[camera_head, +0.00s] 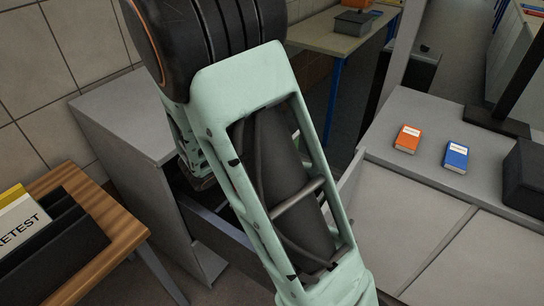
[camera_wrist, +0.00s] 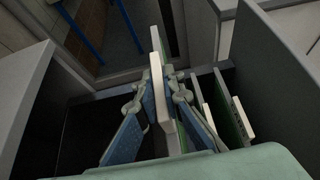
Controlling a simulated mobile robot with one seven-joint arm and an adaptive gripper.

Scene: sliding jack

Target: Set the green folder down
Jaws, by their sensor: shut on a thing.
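In the wrist view, the green folder (camera_wrist: 168,32) is seen nearly edge-on, with a white strip (camera_wrist: 158,78) along it. My gripper (camera_wrist: 160,98), with blue finger pads, is shut on it. The folder stands roughly upright over or in an open drawer (camera_wrist: 75,140); its lower edge is hidden, so I cannot tell whether it touches the drawer floor. In the head view, my arm covers the gripper and nearly all of the folder.
More green folders with white tabs (camera_wrist: 241,118) stand at the drawer's right. In the head view are a grey cabinet (camera_head: 120,105), a wooden desk with a black organizer (camera_head: 65,240) at left, and orange (camera_head: 407,139) and blue (camera_head: 456,156) books on a grey counter at right.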

